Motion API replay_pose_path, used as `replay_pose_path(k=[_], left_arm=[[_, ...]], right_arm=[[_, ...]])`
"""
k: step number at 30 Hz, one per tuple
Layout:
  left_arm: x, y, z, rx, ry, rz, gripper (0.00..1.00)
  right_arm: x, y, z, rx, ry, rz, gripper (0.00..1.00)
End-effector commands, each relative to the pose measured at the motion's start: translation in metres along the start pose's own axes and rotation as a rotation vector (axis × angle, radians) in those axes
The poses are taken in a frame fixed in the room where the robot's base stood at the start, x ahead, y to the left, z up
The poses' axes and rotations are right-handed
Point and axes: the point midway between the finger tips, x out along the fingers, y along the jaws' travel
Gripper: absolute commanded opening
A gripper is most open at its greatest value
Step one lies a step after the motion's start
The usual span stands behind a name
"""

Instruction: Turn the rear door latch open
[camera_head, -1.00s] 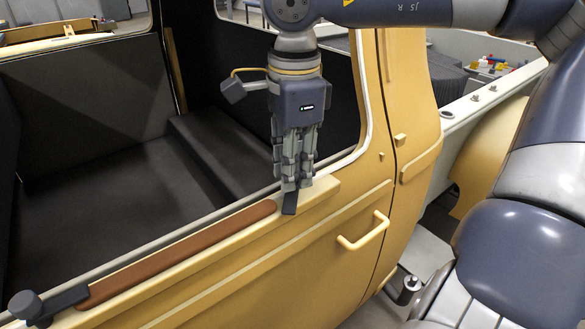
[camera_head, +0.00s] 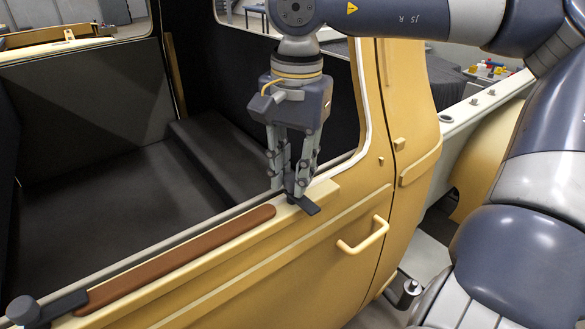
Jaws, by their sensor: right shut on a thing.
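The rear door latch (camera_head: 307,206) is a small dark lever on top of the yellow door's sill, beyond the end of the brown armrest strip. It points toward the lower right. My right gripper (camera_head: 290,185) hangs down from above, with its fingers shut on the latch's upright part. The fingers hide part of the latch. A second dark latch with a round knob (camera_head: 24,309) lies at the sill's lower left end. My left gripper is not in view.
The yellow door (camera_head: 285,275) has a handle (camera_head: 364,236) below the sill. A white-edged window post (camera_head: 368,100) stands close to the right of my gripper. The dark cab interior (camera_head: 100,190) lies open to the left. My right arm fills the right side.

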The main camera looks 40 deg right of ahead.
Motion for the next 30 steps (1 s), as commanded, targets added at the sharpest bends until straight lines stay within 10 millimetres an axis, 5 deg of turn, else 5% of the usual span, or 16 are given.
replay_pose_path(k=[19, 20, 22, 30], left_arm=[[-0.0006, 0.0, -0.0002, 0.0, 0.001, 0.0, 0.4], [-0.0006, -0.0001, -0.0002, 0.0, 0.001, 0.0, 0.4], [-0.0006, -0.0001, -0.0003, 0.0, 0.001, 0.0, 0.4], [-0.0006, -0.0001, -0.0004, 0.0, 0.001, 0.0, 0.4]], right_arm=[[-0.0005, -0.0003, 0.0001, -0.058, -0.001, -0.002, 0.0], [-0.0005, -0.0003, 0.0001, -0.058, -0.001, -0.002, 0.24], [-0.0005, -0.0002, 0.0001, -0.057, -0.001, -0.002, 0.4], [-0.0002, -0.0001, 0.0001, -0.056, -0.002, -0.001, 0.43]])
